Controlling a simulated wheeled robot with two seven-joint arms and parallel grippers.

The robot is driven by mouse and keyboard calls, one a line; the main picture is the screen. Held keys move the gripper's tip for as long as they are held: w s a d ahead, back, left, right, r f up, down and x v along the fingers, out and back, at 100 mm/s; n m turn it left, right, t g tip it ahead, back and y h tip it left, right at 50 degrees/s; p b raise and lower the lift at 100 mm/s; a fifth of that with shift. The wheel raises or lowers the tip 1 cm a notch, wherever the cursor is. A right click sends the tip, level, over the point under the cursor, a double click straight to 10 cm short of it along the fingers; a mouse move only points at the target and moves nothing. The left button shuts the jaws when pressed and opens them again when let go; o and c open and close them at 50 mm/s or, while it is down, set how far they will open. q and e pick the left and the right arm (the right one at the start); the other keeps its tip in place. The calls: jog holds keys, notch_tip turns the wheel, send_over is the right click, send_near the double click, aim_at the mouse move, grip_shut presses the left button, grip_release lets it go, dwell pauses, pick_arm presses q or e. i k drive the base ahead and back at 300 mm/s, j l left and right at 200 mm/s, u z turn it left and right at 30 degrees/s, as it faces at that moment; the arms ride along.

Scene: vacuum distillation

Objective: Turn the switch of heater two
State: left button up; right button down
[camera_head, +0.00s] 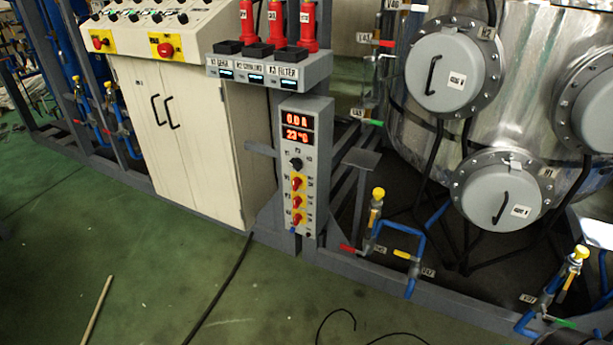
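A narrow grey control box (289,142) stands upright at the centre, with two red lit displays reading about 0.0 A (293,117) and 23 °C (297,135). Below them is a black rotary knob (296,163). Neither of my grippers is in view.
A grey shelf (268,70) with red-topped devices sits above the box. A cream cabinet (180,140) stands at left, a steel vessel (520,60) at right. Blue pipes with yellow-capped valves (378,195) rise near the lower frame. Green floor (140,265) in front is mostly clear, with a cable and stick.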

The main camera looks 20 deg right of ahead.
aim_at(297, 201)
jog(key=i+l+z, duration=0.25)
jog(key=i+l, duration=0.35)
jog(key=l, duration=0.25)
jog(key=i+l+z, duration=0.2)
jog(key=i+l, duration=0.5)
jog(key=k+l, duration=0.05)
